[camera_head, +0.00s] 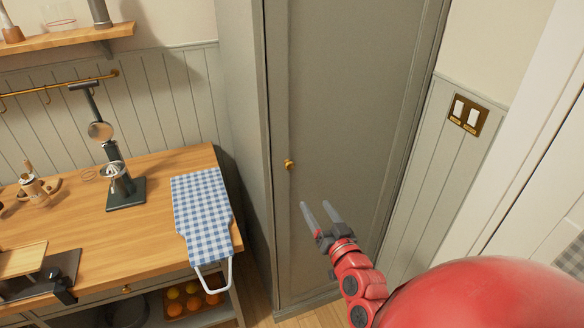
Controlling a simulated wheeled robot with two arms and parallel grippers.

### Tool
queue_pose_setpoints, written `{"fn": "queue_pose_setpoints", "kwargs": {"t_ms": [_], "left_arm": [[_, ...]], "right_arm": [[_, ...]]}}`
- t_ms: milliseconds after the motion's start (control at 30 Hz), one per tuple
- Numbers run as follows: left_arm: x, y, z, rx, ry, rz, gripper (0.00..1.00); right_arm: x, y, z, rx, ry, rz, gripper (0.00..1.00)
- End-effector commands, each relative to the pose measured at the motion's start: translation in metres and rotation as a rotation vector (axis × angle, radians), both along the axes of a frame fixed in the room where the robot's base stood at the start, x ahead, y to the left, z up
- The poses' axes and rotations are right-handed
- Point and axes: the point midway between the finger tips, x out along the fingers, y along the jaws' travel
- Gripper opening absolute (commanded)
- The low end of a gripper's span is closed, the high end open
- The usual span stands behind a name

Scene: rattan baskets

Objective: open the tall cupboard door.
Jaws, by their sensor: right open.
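The tall cupboard has a grey-green door (345,90), which is shut flat in its frame. Its small round brass knob (289,165) sits near the door's left edge, at about mid-picture height. My right gripper (320,208) is open and empty, on a red arm that comes in from the lower right. Its two grey fingers point up and left, below and to the right of the knob, apart from it. The exact gap in depth to the door is hard to tell. My left gripper is not in view.
A wooden counter (150,237) stands left of the cupboard, with a blue checked cloth (203,208) hanging near its right end. A dark coffee press (122,188) stands on it. A brass switch plate (468,114) is on the right wall. Floor shows narrowly between counter and cupboard.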

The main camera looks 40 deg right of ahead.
Motion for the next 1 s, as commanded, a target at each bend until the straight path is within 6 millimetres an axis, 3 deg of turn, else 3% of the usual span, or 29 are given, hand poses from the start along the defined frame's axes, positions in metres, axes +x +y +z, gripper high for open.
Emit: {"fn": "queue_pose_setpoints", "kwargs": {"t_ms": [167,533,633,1000], "left_arm": [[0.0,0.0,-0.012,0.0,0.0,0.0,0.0],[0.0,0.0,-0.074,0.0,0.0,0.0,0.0],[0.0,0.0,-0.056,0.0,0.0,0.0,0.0],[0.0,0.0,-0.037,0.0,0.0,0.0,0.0]], "right_arm": [[0.008,0.001,-0.003,-0.007,0.011,0.018,0.69],[0.056,-0.01,-0.006,-0.004,0.004,0.015,0.69],[0.076,-0.015,0.005,-0.002,0.012,0.016,0.69],[0.143,-0.032,0.004,-0.003,0.011,0.013,0.69]]}}
